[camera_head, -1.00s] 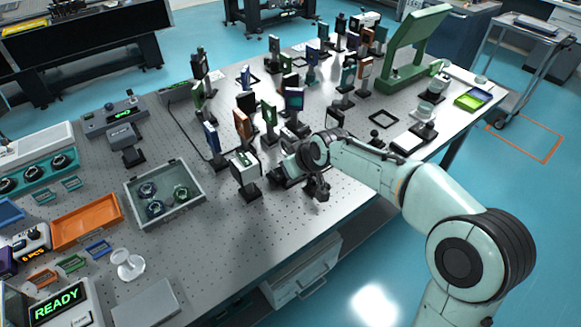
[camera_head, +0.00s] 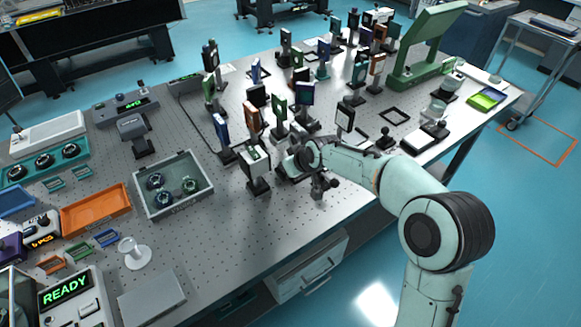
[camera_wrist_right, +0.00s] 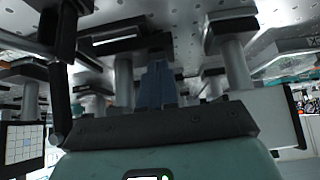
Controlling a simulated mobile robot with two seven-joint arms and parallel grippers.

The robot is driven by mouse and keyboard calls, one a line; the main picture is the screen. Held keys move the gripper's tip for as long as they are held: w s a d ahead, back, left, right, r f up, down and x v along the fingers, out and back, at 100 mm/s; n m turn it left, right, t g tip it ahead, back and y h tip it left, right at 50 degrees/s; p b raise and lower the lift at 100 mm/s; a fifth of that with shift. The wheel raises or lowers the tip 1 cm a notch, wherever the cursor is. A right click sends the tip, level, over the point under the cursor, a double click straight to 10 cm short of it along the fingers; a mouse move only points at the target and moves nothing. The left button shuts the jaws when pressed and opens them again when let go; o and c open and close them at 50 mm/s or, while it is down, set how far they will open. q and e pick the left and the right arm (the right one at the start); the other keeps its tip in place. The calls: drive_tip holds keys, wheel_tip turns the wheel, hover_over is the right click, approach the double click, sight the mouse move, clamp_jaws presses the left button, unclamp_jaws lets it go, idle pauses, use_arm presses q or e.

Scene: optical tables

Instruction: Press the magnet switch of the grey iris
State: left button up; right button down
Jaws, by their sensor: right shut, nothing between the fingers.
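I cannot single out the grey iris with certainty. Many mounted optics stand on the table, among them a white-faced block (camera_head: 257,161) on a dark base just left of my right gripper (camera_head: 291,167). A small dark knobbed mount (camera_head: 323,185) stands just right of and in front of the gripper. The gripper is low over the table, partly hidden by its own wrist in the head view. In the right wrist view its shut, blue-grey fingers (camera_wrist_right: 156,84) point among metal posts (camera_wrist_right: 236,62) and dark bases, with nothing held. No magnet switch can be made out. My left gripper is not in view.
A grey tray (camera_head: 150,208) with round dark rings lies left, near an orange tray (camera_head: 95,210). A tall green frame (camera_head: 428,45) stands at the far right. Crowded optics fill the middle back. The table's front strip (camera_head: 235,240) is mostly clear.

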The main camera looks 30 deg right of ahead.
drive_tip(key=b, duration=0.1)
drive_tip(key=f+b, duration=0.1)
drive_tip(key=shift+s+f+t+b, duration=0.2)
drive_tip(key=shift+f+t+b, duration=0.1)
drive_tip(key=shift+b, duration=0.1)
drive_tip(key=shift+s+r, duration=0.15)
drive_tip(key=shift+r, duration=0.3)
drive_tip(key=shift+w, duration=0.2)
drive_tip(key=shift+r+p, duration=0.75)
drive_tip(key=shift+r, duration=0.05)
